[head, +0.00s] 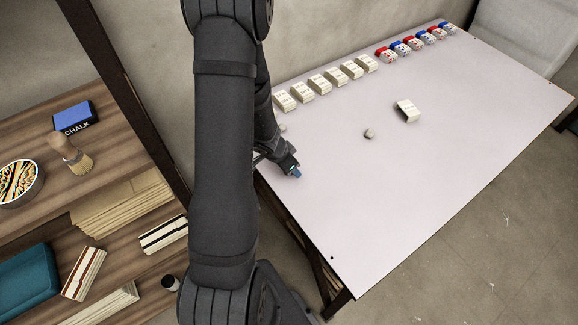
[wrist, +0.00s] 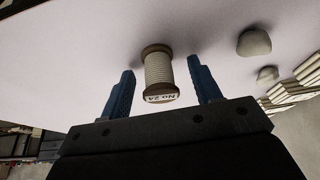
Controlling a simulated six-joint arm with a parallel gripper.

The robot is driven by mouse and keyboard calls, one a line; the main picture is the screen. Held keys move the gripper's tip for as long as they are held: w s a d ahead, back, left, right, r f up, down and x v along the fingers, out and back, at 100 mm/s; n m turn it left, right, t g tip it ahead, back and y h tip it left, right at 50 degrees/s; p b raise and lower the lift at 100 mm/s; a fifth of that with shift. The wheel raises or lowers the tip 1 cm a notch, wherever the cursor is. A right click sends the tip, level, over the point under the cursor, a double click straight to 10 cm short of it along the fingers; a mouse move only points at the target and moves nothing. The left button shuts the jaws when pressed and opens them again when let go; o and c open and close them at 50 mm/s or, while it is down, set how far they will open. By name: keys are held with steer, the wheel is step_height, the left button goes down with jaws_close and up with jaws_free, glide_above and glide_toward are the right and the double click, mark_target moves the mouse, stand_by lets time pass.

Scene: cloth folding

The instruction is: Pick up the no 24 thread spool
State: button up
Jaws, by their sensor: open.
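The No 24 thread spool (wrist: 159,72) shows in the wrist view, with pale thread, brown ends and a label reading "No 24" on the end facing me. My gripper (wrist: 162,88) is open, with one blue finger on each side of the spool and visible gaps between. The fingers do not appear to touch it. In the head view my gripper (head: 292,170) is low over the left edge of the white table (head: 400,180). The spool is hidden there behind my arm and gripper.
A grey stone-like lump (head: 369,133) and a pale labelled box (head: 407,111) lie on the table. Rows of cream boxes (head: 320,84) and red and blue items (head: 413,43) line the back edge. A wooden shelf (head: 110,140) stands at left. The front and right of the table are clear.

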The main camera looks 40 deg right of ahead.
steer(key=shift+c, duration=0.2)
steer(key=c, duration=1)
